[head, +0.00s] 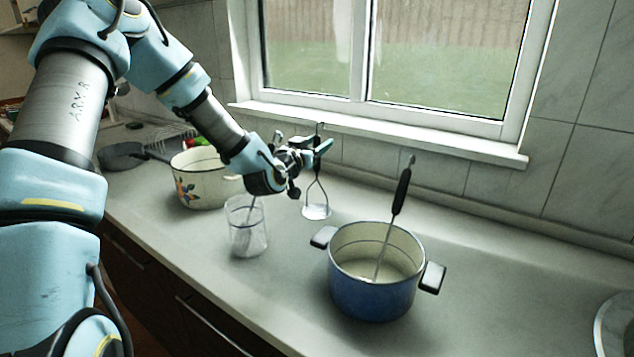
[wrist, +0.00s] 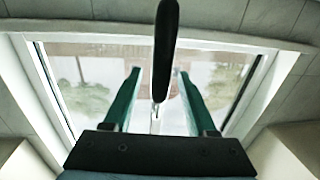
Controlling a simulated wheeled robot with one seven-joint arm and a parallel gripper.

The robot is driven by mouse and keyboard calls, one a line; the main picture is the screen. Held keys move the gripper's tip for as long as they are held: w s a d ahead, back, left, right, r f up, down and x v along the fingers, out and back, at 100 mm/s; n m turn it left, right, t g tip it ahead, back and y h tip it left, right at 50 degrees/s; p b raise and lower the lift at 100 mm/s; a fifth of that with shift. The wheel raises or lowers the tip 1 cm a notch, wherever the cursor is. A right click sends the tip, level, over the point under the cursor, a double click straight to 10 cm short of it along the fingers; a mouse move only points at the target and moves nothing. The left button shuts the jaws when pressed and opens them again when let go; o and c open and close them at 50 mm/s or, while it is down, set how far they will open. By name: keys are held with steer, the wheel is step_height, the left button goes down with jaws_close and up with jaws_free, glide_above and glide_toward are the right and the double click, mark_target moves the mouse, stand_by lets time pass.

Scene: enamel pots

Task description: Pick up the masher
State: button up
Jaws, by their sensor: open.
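The masher (head: 316,211) is upright at the back of the counter, with a forked wire shaft and a pale plate at the bottom. I cannot tell whether its plate rests on the counter. My gripper (head: 304,147) is at the height of its black handle, hiding part of it in the head view. In the wrist view the black handle (wrist: 165,50) runs down the middle, between the lines of the two teal fingers. My gripper (wrist: 159,72) is open, and a gap shows on both sides of the handle. I cannot tell how deep the handle sits between the fingers.
A blue pot (head: 370,296) with a black-handled utensil (head: 402,190) stands to the right. A clear glass jar (head: 247,238) stands below my wrist. A cream pot (head: 200,188) and a dark pan (head: 122,156) are at left. The window (head: 390,55) is behind. The right counter is mostly clear.

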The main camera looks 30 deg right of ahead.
jaws_close()
stand_by(0.8)
